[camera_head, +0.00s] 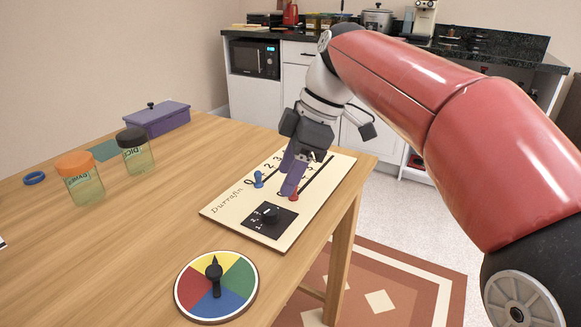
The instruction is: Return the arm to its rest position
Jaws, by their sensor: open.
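My arm reaches in from the right, with red links and a grey wrist. My gripper (292,176) points down over a cream board (228,212) on the wooden table. Its purple-grey fingers are open and hide part of the board. A blue slider knob (258,179) stands just left of the fingers, and a red knob (294,195) is close by the fingertips on the right. I cannot tell whether a finger touches the red knob.
A coloured spinner disc (240,290) lies near the table's front. An orange-lidded jar (82,178), a black-lidded jar (136,151), a purple box (157,120) and a blue ring (34,178) stand on the left. The table's right edge runs beside the board. A kitchen counter (300,37) is behind.

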